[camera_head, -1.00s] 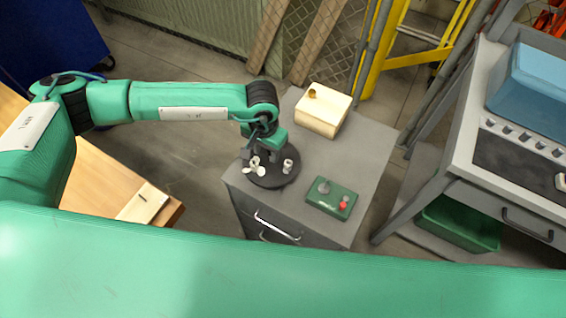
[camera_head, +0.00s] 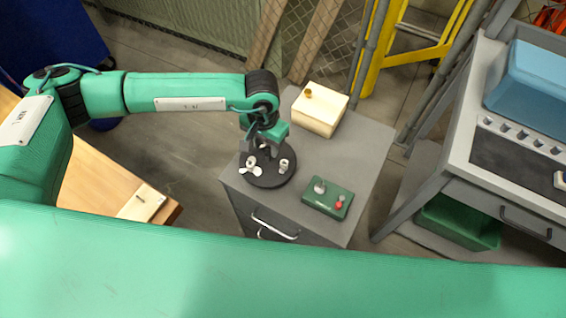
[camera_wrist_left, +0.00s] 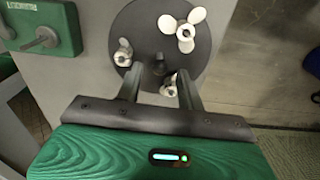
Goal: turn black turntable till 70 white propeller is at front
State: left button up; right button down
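The black turntable (camera_head: 270,178) is a round disc on a grey cabinet. In the left wrist view, the disc (camera_wrist_left: 207,60) carries a white three-bladed propeller (camera_wrist_left: 184,30) at the upper right. A smaller pale propeller (camera_wrist_left: 122,53) stands near its left edge, and another pale one (camera_wrist_left: 168,86) is partly hidden by my fingers. A dark post (camera_wrist_left: 160,64) stands near the middle. No number is readable on any propeller. My left gripper (camera_wrist_left: 160,75) is open over the disc, its fingers apart; in the head view it (camera_head: 262,148) is above the disc's back part. My right gripper is not in view.
A green control box (camera_head: 317,204) with a knob and a red button is on the cabinet, right of the turntable. A grey workbench (camera_head: 465,165) is farther right.

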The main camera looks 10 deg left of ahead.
aim_at(267, 151)
pick_arm(q)
jog(key=shift+r+p, duration=0.95)
jog(key=shift+r, duration=1.65)
jog(key=shift+d, duration=0.1)
